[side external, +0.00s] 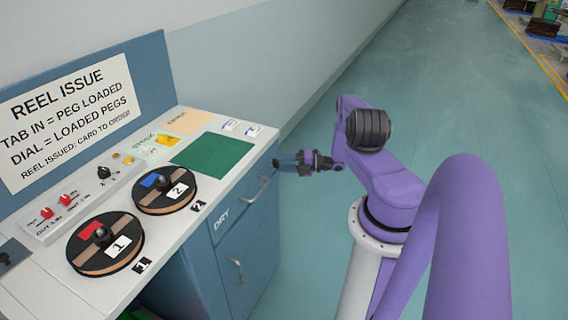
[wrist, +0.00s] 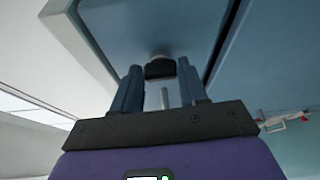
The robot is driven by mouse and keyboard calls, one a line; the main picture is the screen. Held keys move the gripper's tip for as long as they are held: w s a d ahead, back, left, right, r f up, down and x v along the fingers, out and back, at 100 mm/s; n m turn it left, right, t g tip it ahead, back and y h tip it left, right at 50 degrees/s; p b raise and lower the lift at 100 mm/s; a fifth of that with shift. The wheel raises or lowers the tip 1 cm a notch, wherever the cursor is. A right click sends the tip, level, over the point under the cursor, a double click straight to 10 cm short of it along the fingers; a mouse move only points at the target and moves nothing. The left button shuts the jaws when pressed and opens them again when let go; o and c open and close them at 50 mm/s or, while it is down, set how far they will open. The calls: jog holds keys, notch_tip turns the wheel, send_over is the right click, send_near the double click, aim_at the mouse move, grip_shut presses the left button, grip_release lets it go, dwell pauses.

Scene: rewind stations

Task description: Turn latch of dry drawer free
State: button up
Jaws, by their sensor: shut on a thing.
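The dry drawer (side external: 222,232), a blue front marked DRY with a metal handle (side external: 257,190), is in the cabinet under the counter. My gripper (side external: 280,163) is at the far upper corner of this front, just below the counter edge. In the wrist view, my gripper (wrist: 160,74) has its two blue fingers on either side of a small dark latch knob (wrist: 159,69) and is shut on it. The knob stands out from the blue drawer face (wrist: 120,22). In the side view the latch is hidden by the fingers, and its turn angle cannot be told.
The counter holds reel 1 (side external: 88,255), reel 2 (side external: 151,202), a green mat (side external: 213,151) and a panel with red switches (side external: 62,213). Another handle (side external: 236,271) is lower on the cabinet. The floor (side external: 430,80) behind my arm is open.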

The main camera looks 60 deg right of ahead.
jog(key=shift+m, duration=0.6)
jog(key=o, duration=1.1)
jog(key=shift+c, duration=0.2)
jog(key=v, duration=1.7)
jog(key=shift+s+f, duration=0.25)
jog(key=shift+f, duration=0.15)
